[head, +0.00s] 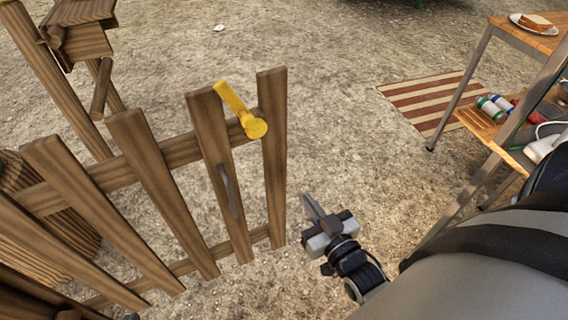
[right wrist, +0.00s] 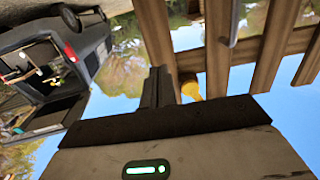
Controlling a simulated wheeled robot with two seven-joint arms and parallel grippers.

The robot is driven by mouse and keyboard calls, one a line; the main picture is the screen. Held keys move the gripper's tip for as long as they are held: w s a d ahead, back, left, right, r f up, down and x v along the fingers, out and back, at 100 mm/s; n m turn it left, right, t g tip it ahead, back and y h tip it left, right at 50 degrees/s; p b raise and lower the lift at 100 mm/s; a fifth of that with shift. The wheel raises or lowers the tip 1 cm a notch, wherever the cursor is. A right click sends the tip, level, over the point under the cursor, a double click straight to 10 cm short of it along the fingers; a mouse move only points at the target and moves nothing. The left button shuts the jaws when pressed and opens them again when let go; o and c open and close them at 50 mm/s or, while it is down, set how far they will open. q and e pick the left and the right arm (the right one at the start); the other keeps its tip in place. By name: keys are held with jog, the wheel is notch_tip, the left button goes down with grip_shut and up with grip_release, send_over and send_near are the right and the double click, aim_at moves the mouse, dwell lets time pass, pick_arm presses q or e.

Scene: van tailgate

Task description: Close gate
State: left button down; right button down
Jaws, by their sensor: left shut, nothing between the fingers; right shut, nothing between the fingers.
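The wooden picket gate (head: 211,150) stands across the left half of the head view, its end picket (head: 274,150) nearest my right gripper. A yellow latch (head: 240,112) sits near the top of the last pickets, and a grey handle (head: 229,190) is on the second picket from the end. My right gripper (head: 311,207) is shut and empty, just right of the end picket with a visible gap in the picture. The right wrist view shows its closed fingers (right wrist: 158,86) beside the pickets (right wrist: 218,45) and yellow latch (right wrist: 190,90). I cannot make out my left gripper.
A wooden post with a box-like top (head: 80,40) stands at upper left. At right is a table (head: 500,35) with a plate and a lower shelf of cans. A striped mat (head: 420,97) lies on gravel. A dark van (right wrist: 60,60) shows in the wrist view.

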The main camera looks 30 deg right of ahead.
aim_at(277, 152)
jog(key=w, duration=0.4)
jog(key=w+d, duration=0.1)
jog(key=w, duration=0.9)
jog(key=shift+d+b, duration=0.4)
